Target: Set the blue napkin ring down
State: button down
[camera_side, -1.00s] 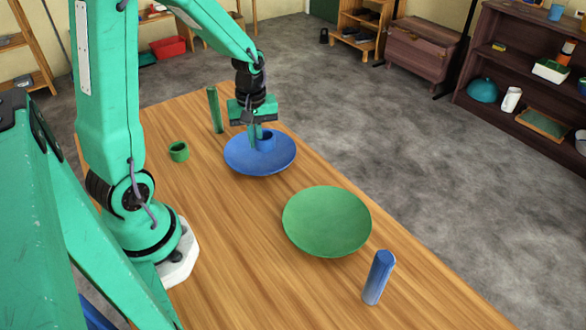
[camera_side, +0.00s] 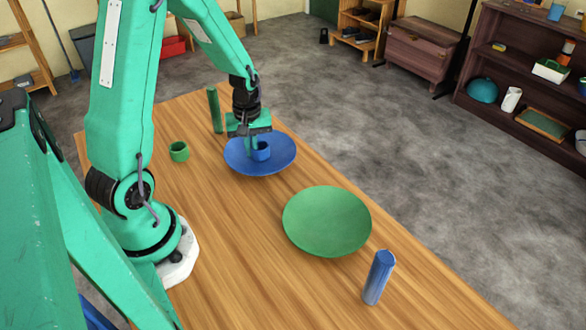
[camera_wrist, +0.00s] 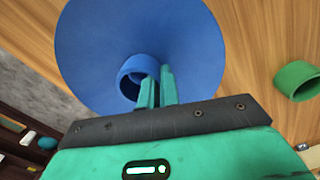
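The blue napkin ring (camera_side: 261,152) is at the blue plate (camera_side: 285,157), over its middle; I cannot tell whether it touches the plate. My gripper (camera_side: 252,145) points down, its fingers close together on the ring's wall. In the wrist view, the ring (camera_wrist: 131,78) shows just left of the fingertips (camera_wrist: 157,82), with one finger against its inside and one outside. The blue plate (camera_wrist: 90,40) fills the area behind it.
A green napkin ring (camera_side: 179,152) stands on the wooden table left of the blue plate. A green plate (camera_side: 326,220) and an upright blue cylinder (camera_side: 378,278) are nearer the front. A thin green cylinder (camera_side: 214,110) stands behind the gripper.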

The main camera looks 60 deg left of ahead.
jog(key=shift+f, duration=0.35)
jog(key=c, duration=1.6)
grip_release()
jog(key=shift+r, duration=0.2)
jog(key=shift+r, duration=6)
